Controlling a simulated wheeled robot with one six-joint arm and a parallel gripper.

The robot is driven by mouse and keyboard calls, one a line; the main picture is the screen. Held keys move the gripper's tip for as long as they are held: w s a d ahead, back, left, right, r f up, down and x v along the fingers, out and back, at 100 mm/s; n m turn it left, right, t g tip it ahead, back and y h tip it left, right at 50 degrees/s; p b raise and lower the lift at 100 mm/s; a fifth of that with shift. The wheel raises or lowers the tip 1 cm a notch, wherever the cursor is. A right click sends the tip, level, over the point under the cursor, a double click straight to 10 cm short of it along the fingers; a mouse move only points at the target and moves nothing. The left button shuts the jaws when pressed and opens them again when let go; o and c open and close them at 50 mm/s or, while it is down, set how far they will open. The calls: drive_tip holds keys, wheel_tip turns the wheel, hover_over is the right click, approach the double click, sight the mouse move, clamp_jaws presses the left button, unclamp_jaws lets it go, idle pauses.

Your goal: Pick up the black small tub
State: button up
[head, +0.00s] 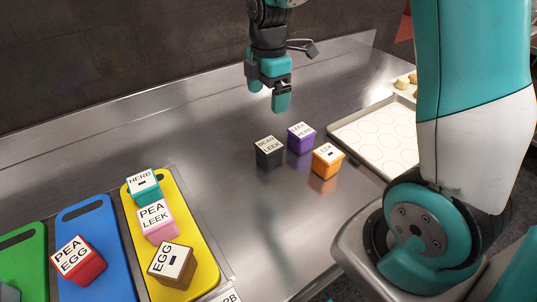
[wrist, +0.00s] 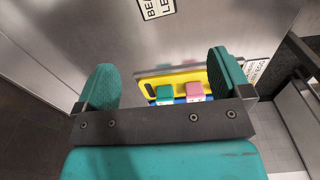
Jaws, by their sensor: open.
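The black small tub (head: 268,153), with a white top label that looks like "BEAN LEEK", stands upright on the steel counter in the head view. A purple tub (head: 301,138) and an orange tub (head: 327,160) stand close on its right. My gripper (head: 281,102) is open and empty, pointing down above the counter, up the picture from the black tub and apart from it. In the wrist view the open jaws (wrist: 163,75) show nothing between them at close range. A label with partly cut-off matching text shows at that view's top edge; the tub's sides are not clear there.
A baking tray (head: 375,137) lies right of the tubs. At lower left are a yellow board (head: 200,245) with teal, pink and brown tubs, a blue board (head: 88,215) with a red tub, and a green board (head: 25,245). Bare counter lies left of the black tub.

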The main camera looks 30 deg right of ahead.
sight(269, 144)
drive_tip(key=shift+n, duration=0.5)
drive_tip(key=f+p, duration=0.1)
drive_tip(key=f, duration=0.3)
drive_tip(key=d+f, duration=0.1)
drive_tip(key=f, duration=0.3)
drive_tip(key=f+p, duration=0.1)
drive_tip(key=f, duration=0.3)
drive_tip(key=shift+w+d+f+p, duration=0.3)
drive_tip(key=shift+w+f, duration=0.05)
drive_tip(key=shift+w, duration=0.05)
drive_tip(key=shift+s+a+f+p, duration=0.15)
drive_tip(key=shift+f+p, duration=0.45)
drive_tip(key=shift+f, duration=0.8)
drive_tip(key=shift+w+a+f+p, duration=0.15)
drive_tip(key=shift+f+p, duration=0.4)
drive_tip(key=shift+f, duration=0.85)
drive_tip(key=shift+s, duration=0.1)
drive_tip(key=c, duration=1.1)
